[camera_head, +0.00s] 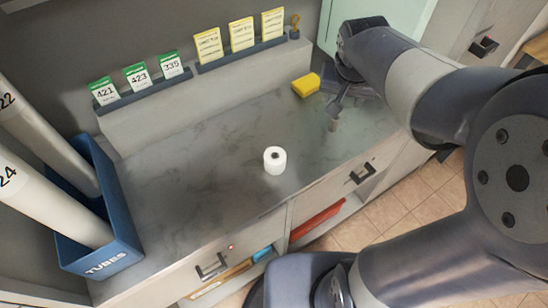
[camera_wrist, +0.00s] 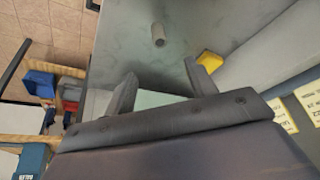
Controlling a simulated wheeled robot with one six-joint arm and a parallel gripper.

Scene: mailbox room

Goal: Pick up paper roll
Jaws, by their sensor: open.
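A small white paper roll (camera_head: 275,161) stands upright on the grey marble counter (camera_head: 200,185), near its front edge. In the wrist view the roll (camera_wrist: 158,35) shows beyond the fingertips, roughly in line with the gap between them. My gripper (camera_head: 338,112) is over the right part of the counter, to the right of the roll and farther back. In the wrist view my gripper (camera_wrist: 160,78) has its two fingers spread with nothing between them. The fingers are apart from the roll.
A yellow block (camera_head: 306,85) lies near my gripper at the back. A blue bin (camera_head: 120,225) labelled TUBES holds long tubes at the left. Numbered green-topped cards (camera_head: 137,76) and yellow cards (camera_head: 242,34) stand on a rear ledge. The counter around the roll is clear.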

